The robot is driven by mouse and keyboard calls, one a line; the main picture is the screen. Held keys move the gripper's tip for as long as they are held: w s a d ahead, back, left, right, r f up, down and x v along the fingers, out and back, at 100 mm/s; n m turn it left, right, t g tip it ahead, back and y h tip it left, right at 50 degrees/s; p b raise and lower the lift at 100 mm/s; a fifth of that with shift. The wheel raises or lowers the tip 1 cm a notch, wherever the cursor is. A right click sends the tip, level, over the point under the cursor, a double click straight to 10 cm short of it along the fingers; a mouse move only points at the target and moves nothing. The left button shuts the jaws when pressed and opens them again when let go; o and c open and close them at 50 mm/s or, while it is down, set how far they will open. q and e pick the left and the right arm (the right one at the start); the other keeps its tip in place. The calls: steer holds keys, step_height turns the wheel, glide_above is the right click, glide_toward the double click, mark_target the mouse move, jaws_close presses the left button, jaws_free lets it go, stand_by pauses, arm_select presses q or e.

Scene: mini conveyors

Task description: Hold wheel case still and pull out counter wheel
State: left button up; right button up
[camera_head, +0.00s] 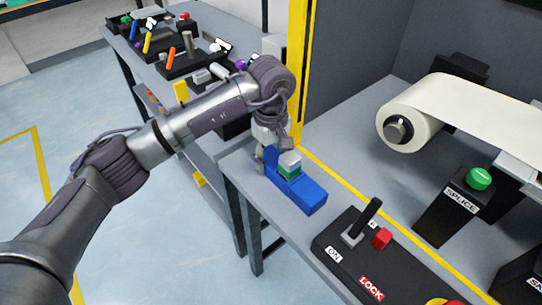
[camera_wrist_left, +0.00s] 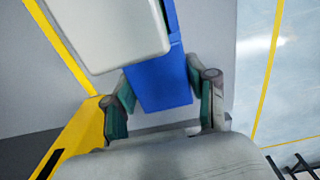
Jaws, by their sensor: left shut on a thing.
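The wheel case appears to be the long blue block (camera_head: 309,195) lying on the grey table near its left edge. A white-topped block with a green layer below, likely the counter wheel (camera_head: 290,160), sits on the middle of the case. In the left wrist view, the blue case (camera_wrist_left: 160,88) lies between the teal-padded fingers, and the white top (camera_wrist_left: 105,30) is just beyond them. My left gripper (camera_head: 265,153) is shut on the case's far end; its fingers are partly hidden by the arm in the head view. My right gripper is not in view.
A black panel (camera_head: 335,235) with a lever and red LOCK label stands at the front right. A white roll (camera_head: 408,125) and a green SPLICE button (camera_head: 479,178) are at the right. A yellow post (camera_head: 298,60) rises behind my left gripper. A cluttered side table stands behind.

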arm_select(q)
steer(key=shift+f, duration=0.15)
steer(key=o, duration=1.2)
steer(key=shift+o, duration=1.2)
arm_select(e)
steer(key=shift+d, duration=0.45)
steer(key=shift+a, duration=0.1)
